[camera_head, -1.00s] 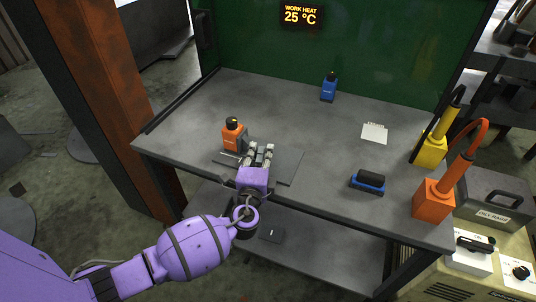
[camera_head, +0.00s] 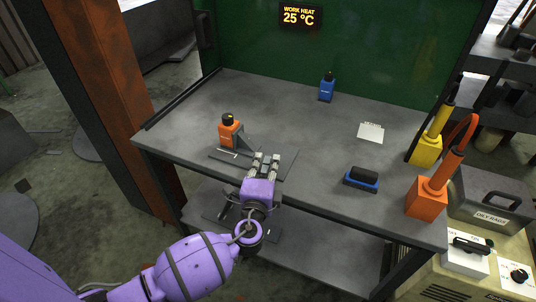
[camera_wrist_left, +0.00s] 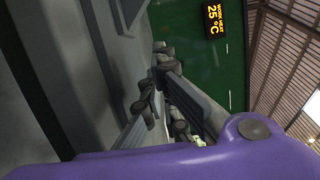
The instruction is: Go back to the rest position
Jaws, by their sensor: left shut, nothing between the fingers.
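My left gripper (camera_head: 266,158) is over the front part of the grey workbench (camera_head: 330,205), with its fingers pointing toward the back. Its fingers are together with nothing between them. In the left wrist view the closed fingers (camera_wrist_left: 165,75) point toward the green back panel. An orange bottle with a dark cap (camera_head: 230,132) stands upright on the bench, to the left of the gripper and apart from it. A flat dark plate (camera_head: 283,163) lies under and beside the fingers. My right gripper is not in view.
A blue bottle (camera_head: 327,88) stands at the back of the bench. A blue-based block (camera_head: 361,179) and a white card (camera_head: 370,132) lie to the right. Yellow (camera_head: 427,148) and orange (camera_head: 427,196) tools stand at the right edge. A rusty post (camera_head: 120,90) rises at the left.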

